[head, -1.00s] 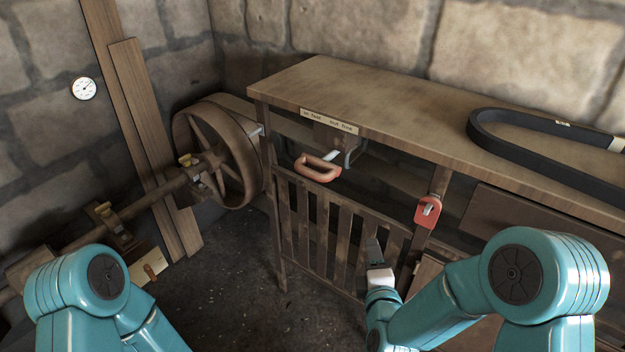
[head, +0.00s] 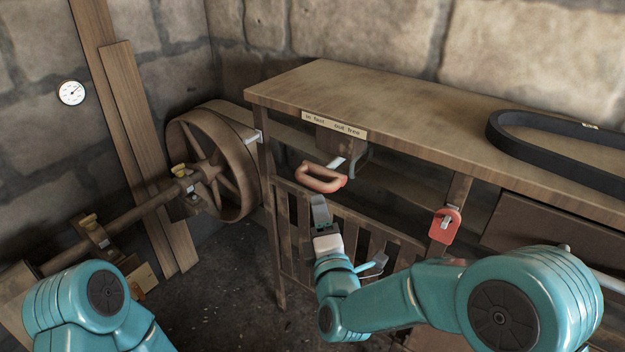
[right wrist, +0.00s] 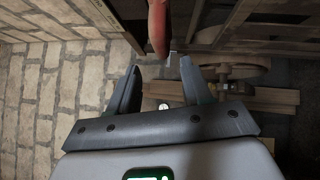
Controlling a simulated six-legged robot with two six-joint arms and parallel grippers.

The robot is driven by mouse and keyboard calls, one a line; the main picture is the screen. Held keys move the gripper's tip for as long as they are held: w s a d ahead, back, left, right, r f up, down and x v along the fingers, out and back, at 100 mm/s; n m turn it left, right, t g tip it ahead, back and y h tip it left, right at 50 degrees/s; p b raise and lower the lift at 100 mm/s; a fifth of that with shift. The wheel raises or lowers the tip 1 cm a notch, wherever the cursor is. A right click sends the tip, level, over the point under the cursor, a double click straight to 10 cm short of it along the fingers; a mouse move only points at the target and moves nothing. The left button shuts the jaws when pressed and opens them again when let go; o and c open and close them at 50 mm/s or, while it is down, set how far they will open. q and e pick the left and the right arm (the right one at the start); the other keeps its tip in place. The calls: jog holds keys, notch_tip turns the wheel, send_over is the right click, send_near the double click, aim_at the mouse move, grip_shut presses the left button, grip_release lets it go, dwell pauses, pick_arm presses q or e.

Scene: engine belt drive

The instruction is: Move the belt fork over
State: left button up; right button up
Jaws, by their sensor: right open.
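The belt fork's handle (head: 321,177) is a salmon-red loop grip on a short pale bar, below the bench's front edge. It also shows at the top of the right wrist view (right wrist: 157,28). Above it, a label plate (head: 334,124) carries lettering that seems to read "in fast" and "out free". My right gripper (head: 319,203) is just below the handle, open and empty. In the right wrist view the handle lies ahead of the gap between the fingers, not clearly between them. My left gripper is out of view.
A wooden bench (head: 400,108) bears a black belt loop (head: 560,150). A slatted guard (head: 350,235) stands under it. A red padlock-like piece (head: 445,225) hangs on the right post. A spoked pulley (head: 215,165) on a shaft stands left, by leaning planks (head: 140,150).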

aim_at(312, 183)
jog(key=x, duration=0.9)
jog(key=shift+w+p, duration=0.2)
jog(key=shift+p, duration=0.2)
grip_shut()
